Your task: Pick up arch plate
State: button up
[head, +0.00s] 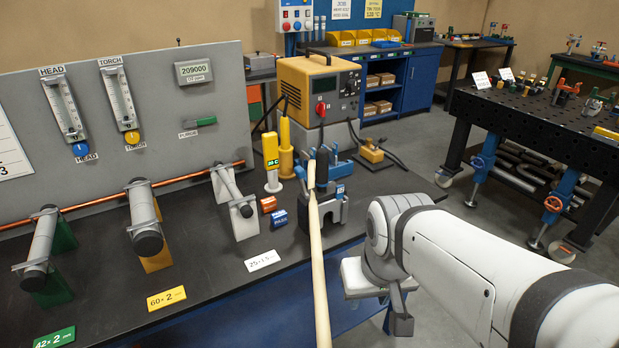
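I cannot make out a thing that is clearly the arch plate in the head view. My gripper (385,300) hangs at the end of my white arm, in front of the bench's right front edge. One dark finger points down. A pale grey block-like part beside it may belong to the gripper. The gap between the fingers is not clear, so I cannot tell whether it is open or shut. No held thing can be made out.
The dark bench (215,275) carries tubes on coloured stands, a yellow power unit (318,90) and a blue-grey clamp fixture (325,190). A long pale rod (319,270) runs from the fixture towards me. A black perforated table (540,120) with small parts stands at right. Grey floor lies between.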

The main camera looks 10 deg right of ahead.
aim_at(335, 206)
jog(key=u, duration=2.8)
jog(key=k, duration=1.4)
jog(key=z, duration=1.45)
jog(key=i, duration=1)
jog(key=z, duration=0.05)
